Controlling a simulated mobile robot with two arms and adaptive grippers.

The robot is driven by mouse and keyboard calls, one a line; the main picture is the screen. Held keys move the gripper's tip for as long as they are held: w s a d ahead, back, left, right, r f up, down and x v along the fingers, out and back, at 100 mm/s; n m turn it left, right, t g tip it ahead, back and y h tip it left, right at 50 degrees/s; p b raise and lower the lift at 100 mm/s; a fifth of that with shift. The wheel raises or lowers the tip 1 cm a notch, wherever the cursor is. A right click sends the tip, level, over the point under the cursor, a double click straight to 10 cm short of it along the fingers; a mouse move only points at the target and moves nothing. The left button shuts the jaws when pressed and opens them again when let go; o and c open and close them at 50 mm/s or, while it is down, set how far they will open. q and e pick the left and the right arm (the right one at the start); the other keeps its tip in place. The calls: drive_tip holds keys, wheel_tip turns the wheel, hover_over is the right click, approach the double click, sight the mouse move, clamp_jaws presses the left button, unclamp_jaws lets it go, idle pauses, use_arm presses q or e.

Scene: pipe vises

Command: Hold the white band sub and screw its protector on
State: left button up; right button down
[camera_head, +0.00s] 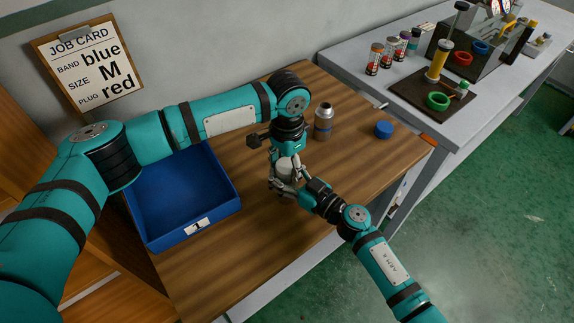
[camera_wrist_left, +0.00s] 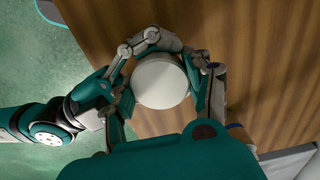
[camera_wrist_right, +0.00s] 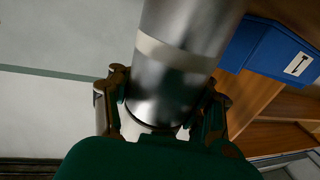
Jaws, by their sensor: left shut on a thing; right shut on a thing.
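The white band sub (camera_wrist_right: 178,60) is a shiny metal cylinder with a pale band. In the right wrist view my right gripper (camera_wrist_right: 160,105) is shut around it near one end. The white protector (camera_wrist_left: 162,82) is a round cap, seen face-on in the left wrist view. My left gripper (camera_wrist_left: 165,95) is shut on its sides. In the head view my left gripper (camera_head: 284,172) is directly above my right gripper (camera_head: 298,192), over the table. A white edge shows at the sub's end in the right wrist view. Fingers hide the joint, so I cannot tell how far the protector is on.
A blue tray (camera_head: 236,210), empty, stands left on the wooden table (camera_head: 215,280). A second sub (camera_head: 323,122) stands upright behind the grippers, with a blue protector (camera_head: 384,129) to its right. A grey bench (camera_head: 350,58) behind holds several bottles and a vise rig. The table's front is clear.

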use_arm(q)
drive_tip(key=m, duration=0.3)
drive_tip(key=shift+w, duration=0.1)
drive_tip(key=shift+a, duration=0.1)
drive_tip(key=o, duration=1.3)
drive_tip(key=shift+r, duration=0.1)
drive_tip(key=shift+r, duration=2.2)
